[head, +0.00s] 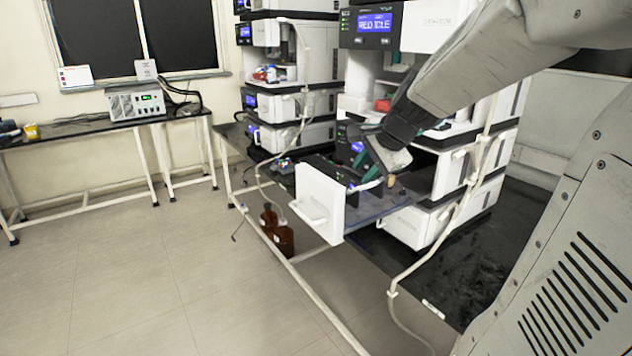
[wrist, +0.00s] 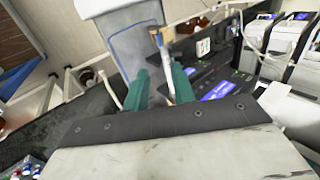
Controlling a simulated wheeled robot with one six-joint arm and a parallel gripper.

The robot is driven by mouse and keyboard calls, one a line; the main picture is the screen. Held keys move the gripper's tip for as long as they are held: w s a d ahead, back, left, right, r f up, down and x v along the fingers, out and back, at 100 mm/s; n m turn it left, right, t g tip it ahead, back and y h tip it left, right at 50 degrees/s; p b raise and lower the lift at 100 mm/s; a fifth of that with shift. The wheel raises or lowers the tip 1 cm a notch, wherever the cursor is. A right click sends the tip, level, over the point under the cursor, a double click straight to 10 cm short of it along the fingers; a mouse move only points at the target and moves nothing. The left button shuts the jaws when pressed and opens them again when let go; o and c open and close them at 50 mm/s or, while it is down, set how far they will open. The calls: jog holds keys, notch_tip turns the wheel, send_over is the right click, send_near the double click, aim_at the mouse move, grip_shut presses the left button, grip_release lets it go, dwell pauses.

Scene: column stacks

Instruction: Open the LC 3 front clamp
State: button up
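A pulled-out drawer with a white front panel (head: 320,202) juts from the right-hand instrument stack. It also shows at the top of the wrist view (wrist: 122,28). My gripper (head: 382,172) is over the drawer's inner end, tilted down. In the wrist view my gripper (wrist: 161,78) has two green fingers with a gap between them. A thin white piece (wrist: 167,65) with a tan end (wrist: 155,38) shows in or just beyond the gap, nearer the right finger. I cannot tell if it is touched, or which part is the LC 3 front clamp.
My arm crosses in front of the right stack, whose display (head: 374,22) is lit blue. A second stack (head: 292,105) stands behind to the left. A white tube (head: 440,235) hangs on the right. The floor at left is clear.

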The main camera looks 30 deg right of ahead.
jog(key=x, duration=0.2)
jog(key=a+x, duration=0.1)
jog(key=x, duration=0.5)
jog(key=shift+w+a+r, duration=0.15)
jog(key=shift+a, duration=0.15)
